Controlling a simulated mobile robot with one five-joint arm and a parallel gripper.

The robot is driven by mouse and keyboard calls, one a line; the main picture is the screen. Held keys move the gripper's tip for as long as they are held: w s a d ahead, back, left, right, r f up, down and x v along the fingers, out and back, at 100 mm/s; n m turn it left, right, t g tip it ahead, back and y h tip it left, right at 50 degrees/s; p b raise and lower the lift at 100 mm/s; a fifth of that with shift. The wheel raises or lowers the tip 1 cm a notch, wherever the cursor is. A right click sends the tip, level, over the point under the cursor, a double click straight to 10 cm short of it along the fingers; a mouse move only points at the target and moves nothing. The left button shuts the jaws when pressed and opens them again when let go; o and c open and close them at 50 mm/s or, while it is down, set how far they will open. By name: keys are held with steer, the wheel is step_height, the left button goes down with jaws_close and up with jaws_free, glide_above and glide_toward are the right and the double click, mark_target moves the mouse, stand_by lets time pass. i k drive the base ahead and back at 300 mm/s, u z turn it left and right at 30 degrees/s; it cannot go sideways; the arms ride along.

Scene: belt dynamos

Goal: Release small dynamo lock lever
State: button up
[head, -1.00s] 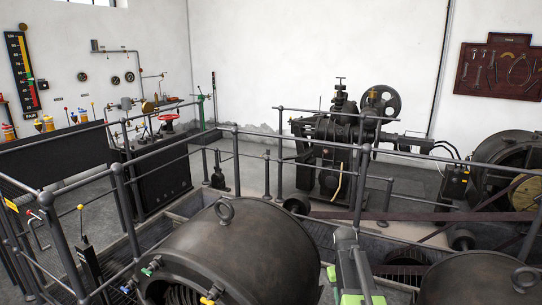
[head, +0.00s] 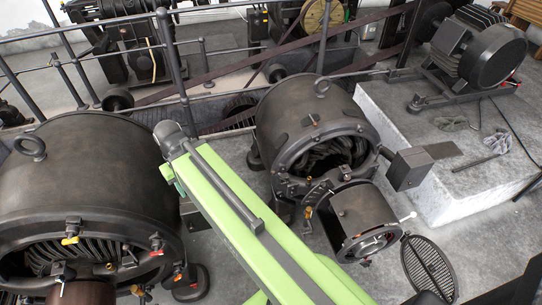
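The smaller dynamo (head: 300,105), a dark drum with a lifting ring on top, stands right of centre in the head view. A short cylinder (head: 362,210) juts from its open front. Small levers show around this front: one with a pale knob (head: 408,217), one with an orange handle (head: 308,212) and a small red-tipped one (head: 365,263). I cannot tell which is the lock lever or how it is set. My green arm crosses from the bottom up to the left, between the two dynamos, and covers part of the floor. My gripper is not in view.
A larger dynamo (head: 85,185) with yellow and red handles fills the left. Railings (head: 180,75) run behind. A motor (head: 480,55) sits on a concrete plinth (head: 430,130) at the right.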

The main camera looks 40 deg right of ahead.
mark_target(273, 172)
steer(key=u, duration=0.95)
steer(key=k, duration=0.5)
steer(key=z, duration=0.15)
steer(key=i, duration=1)
steer(key=u, duration=0.05)
